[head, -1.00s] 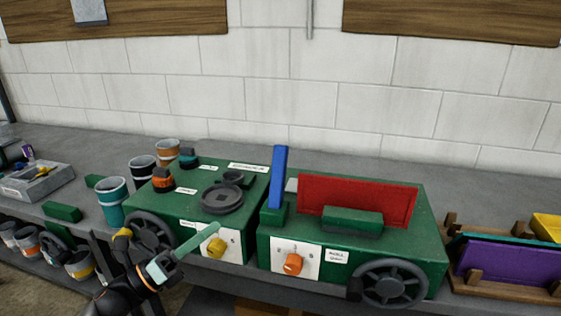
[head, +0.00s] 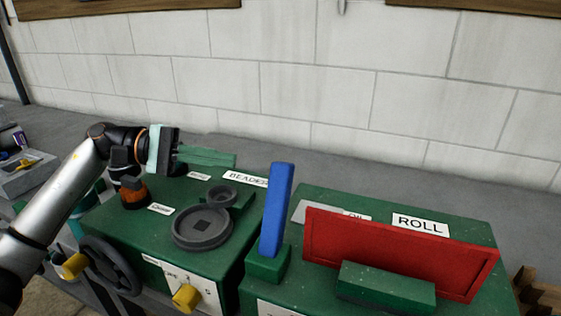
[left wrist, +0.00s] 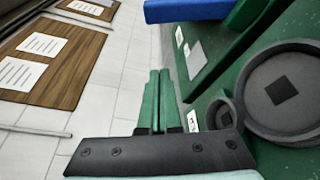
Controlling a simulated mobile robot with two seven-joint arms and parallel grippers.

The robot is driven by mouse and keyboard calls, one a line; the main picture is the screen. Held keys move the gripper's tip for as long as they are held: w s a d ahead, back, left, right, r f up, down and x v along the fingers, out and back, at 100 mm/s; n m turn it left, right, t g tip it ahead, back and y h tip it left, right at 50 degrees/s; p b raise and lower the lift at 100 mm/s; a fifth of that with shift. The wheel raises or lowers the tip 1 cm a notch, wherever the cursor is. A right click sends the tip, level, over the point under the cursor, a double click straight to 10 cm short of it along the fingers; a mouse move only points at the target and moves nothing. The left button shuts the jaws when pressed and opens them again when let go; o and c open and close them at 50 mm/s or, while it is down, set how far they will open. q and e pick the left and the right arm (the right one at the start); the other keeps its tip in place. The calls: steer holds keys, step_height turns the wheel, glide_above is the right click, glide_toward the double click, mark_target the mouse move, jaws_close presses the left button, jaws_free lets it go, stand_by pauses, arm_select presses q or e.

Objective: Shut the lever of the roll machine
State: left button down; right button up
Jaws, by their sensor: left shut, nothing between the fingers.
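The roll machine (head: 460,229) is the green box on the right with a ROLL label and a red panel (head: 400,255) on top. Its blue lever (head: 276,210) stands nearly upright from a green block at the machine's left edge. The lever also shows at the top of the left wrist view (left wrist: 187,10). My left gripper (head: 232,160) is shut and empty, its green fingers pointing right above the back of the neighbouring machine. It is to the left of the lever and apart from it. The shut fingers also show in the left wrist view (left wrist: 156,85). My right gripper is out of view.
The green beader machine (head: 110,222) stands left of the roll machine, with dark round rolls (head: 203,228), an orange-black knob (head: 135,193), a handwheel (head: 108,266) and a yellow knob (head: 186,298). A block wall (head: 310,90) runs behind the bench. Free air lies above the machines.

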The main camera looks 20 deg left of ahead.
mark_target(275, 166)
arm_select(q)
steer(key=s+d+p, duration=0.1)
steer(key=d+p, duration=0.3)
steer(key=d, duration=0.5)
steer(key=shift+d+r+p, duration=0.15)
steer(key=shift+r+p, duration=0.05)
steer(key=shift+p, duration=0.2)
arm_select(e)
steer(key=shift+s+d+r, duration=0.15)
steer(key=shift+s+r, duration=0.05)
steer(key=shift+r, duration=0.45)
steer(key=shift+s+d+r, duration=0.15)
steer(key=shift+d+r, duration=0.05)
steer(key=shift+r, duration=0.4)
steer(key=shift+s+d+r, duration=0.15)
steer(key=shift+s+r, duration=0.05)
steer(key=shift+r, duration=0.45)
arm_select(q)
steer(key=shift+s, duration=0.1)
